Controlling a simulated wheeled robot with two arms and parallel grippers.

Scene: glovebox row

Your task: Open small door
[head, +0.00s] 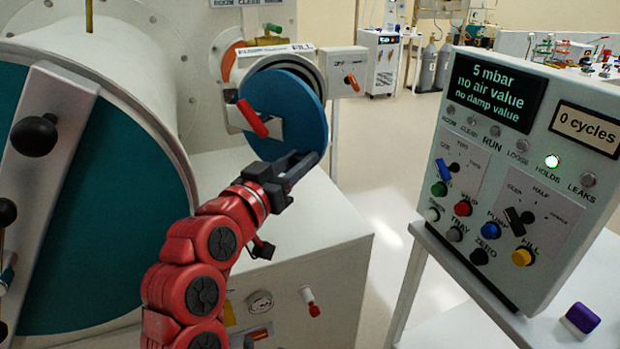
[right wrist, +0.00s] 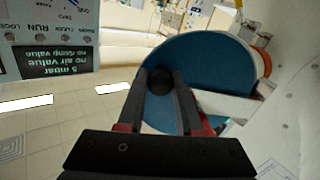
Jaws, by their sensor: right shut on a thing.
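The small door is a round blue disc (head: 285,100) at the front of a short white port on the glovebox wall. A red handle (head: 252,118) on a white bracket lies across its left side. The disc looks offset from the port rim, but I cannot tell how far it stands open. My right gripper (head: 302,165) is at the disc's lower right edge. In the right wrist view its fingers (right wrist: 166,90) are shut on a dark round knob (right wrist: 160,80) on the blue disc (right wrist: 205,65). The knob is hidden in the head view. My left gripper is not in view.
A large teal door (head: 100,210) with black knobs stands at the left. A control panel (head: 515,170) reading "5 mbar" stands at the right, with a purple block (head: 580,318) below it. Bare floor (head: 395,180) lies between the glovebox and panel.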

